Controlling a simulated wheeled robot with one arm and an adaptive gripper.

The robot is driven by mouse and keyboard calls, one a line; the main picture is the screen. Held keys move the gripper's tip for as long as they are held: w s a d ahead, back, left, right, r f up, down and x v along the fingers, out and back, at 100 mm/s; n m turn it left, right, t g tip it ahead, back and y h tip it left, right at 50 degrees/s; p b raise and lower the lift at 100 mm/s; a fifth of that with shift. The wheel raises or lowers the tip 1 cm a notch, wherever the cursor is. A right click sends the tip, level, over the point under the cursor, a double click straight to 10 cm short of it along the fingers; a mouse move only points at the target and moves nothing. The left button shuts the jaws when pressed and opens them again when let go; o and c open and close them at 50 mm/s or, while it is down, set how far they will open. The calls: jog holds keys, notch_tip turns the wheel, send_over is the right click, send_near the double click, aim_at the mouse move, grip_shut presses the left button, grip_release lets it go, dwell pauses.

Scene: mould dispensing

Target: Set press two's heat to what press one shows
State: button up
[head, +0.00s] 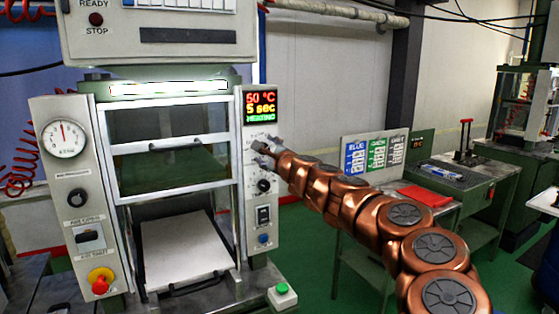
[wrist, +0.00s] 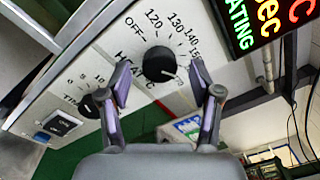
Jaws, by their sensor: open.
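A press (head: 240,120) stands in front of me; no number shows on it. Its display (head: 261,105) reads about 50 or 60 °C, 5 sec, and HEATING in green; part of it shows in the wrist view (wrist: 265,25). The black heat knob (wrist: 160,64) has a scale with OFF, 120, 130, 140 and 150. A pale mark on it seems to point lower right. My gripper (head: 264,150) is at the panel below the display, hiding the knob in the head view. In the wrist view my gripper (wrist: 162,78) is open, fingers either side of the knob; contact is unclear.
The timer knob (head: 263,186) is just below, also in the wrist view (wrist: 92,104). A switch (head: 263,215) and blue button (head: 264,239) sit lower. A green button box (head: 282,296) stands on the bed. Another press (head: 522,120) and a side table (head: 450,180) are at right.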

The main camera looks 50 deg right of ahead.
jog(key=v, duration=1)
jog(key=shift+s, duration=0.3)
jog(key=shift+a, duration=0.1)
dwell(0.5)
